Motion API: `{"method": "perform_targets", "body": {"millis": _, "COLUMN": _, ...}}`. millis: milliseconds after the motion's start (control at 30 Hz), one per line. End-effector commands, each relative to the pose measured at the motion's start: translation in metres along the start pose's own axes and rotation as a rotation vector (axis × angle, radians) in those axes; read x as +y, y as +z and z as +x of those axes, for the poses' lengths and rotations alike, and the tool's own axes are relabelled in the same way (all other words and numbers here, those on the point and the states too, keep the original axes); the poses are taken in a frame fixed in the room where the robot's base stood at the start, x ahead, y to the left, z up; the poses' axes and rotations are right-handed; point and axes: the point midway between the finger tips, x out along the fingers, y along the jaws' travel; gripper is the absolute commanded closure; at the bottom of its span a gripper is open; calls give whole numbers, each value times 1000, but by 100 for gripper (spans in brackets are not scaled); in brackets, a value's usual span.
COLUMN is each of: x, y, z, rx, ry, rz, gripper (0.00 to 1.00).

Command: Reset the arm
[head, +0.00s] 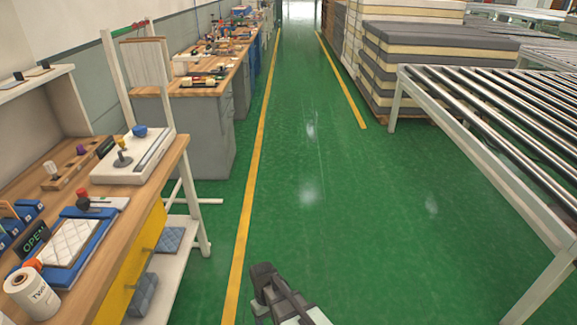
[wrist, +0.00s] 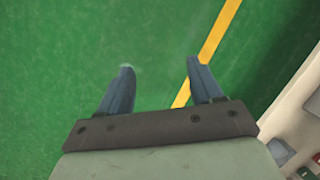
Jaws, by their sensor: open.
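My gripper (head: 268,284) shows at the bottom middle of the head view, over the green floor (head: 320,210) and just right of the yellow floor line (head: 252,190). In the wrist view its two fingers (wrist: 159,85) stand apart with nothing between them but green floor, so it is open and empty. The yellow line (wrist: 218,35) passes behind the right finger. My gripper is apart from the workbench and touches nothing that I can see.
A wooden workbench (head: 172,163) with a joystick box (head: 125,165), a blue tray (head: 90,212) and a label roll (head: 33,290) stands at left. A roller conveyor (head: 410,90) and stacked mattresses (head: 400,60) stand at right. The aisle between is clear.

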Motion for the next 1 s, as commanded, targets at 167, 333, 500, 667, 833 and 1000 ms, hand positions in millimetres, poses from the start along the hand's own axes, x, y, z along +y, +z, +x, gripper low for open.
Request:
{"method": "perform_targets", "body": {"millis": 167, "x": 37, "y": 49, "z": 51, "rx": -54, "ry": -26, "rz": 112, "gripper": 35}}
{"method": "perform_targets", "body": {"millis": 333, "x": 61, "y": 96, "z": 93, "rx": -102, "ry": -52, "rz": 213, "gripper": 35}}
{"method": "perform_targets", "body": {"millis": 500, "x": 75, "y": 146, "z": 132, "rx": -149, "ry": -81, "rz": 310, "gripper": 35}}
{"method": "perform_targets", "body": {"millis": 667, "x": 80, "y": 195, "z": 165, "rx": -196, "ry": -112, "rz": 401, "gripper": 35}}
{"method": "perform_targets", "body": {"millis": 833, "x": 77, "y": 241, "z": 192, "rx": -240, "ry": -143, "rz": 486, "gripper": 35}}
{"method": "perform_targets", "body": {"millis": 1000, "x": 72, "y": 272, "z": 209, "rx": -270, "ry": -166, "rz": 543, "gripper": 35}}
